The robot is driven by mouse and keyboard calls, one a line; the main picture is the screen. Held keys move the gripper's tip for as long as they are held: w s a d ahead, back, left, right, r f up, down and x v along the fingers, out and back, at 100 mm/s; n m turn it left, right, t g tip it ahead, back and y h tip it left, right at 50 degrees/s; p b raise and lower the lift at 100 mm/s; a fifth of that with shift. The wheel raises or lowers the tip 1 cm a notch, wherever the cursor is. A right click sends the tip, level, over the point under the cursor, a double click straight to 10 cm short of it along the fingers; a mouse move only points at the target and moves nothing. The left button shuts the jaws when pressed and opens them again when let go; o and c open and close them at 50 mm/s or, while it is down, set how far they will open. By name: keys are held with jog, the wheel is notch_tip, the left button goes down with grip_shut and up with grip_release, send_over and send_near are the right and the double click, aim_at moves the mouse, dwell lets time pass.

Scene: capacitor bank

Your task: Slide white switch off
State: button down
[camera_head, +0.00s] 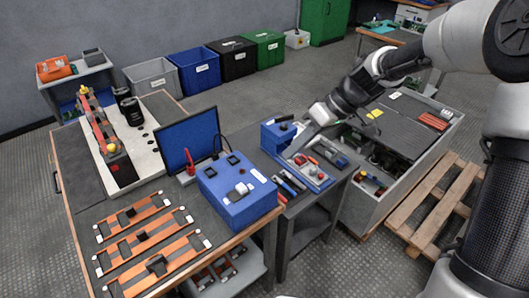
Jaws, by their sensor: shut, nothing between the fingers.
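A blue box (237,203) stands at the right front corner of the left workbench, with dark square parts and a white switch-like piece (242,188) on its top. I cannot tell the position of that piece at this size. My gripper (289,156) is shut and empty. It points down and left over a blue tool holder (275,136) on the small side table, to the right of the blue box and apart from it. The fingertips are small here, and whether they touch the holder cannot be told.
Orange bars (150,237) lie at the bench front. Hand tools (290,183) lie on the side table. A grey cart (400,127) and wooden pallet (437,205) are at right.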

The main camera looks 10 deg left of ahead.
aim_at(242, 188)
jog(key=shift+w+a+f, duration=0.15)
jog(key=shift+a, duration=0.1)
jog(key=b+x, duration=0.2)
jog(key=x, duration=0.8)
jog(key=shift+a, duration=0.15)
jog(key=s+a+b, duration=0.1)
jog(key=s+a, duration=0.1)
jog(key=shift+s, duration=0.35)
jog(key=shift+s+a, duration=0.3)
jog(key=shift+s+a+b, duration=0.4)
jog(key=shift+s+a, duration=0.5)
jog(key=shift+s, duration=0.15)
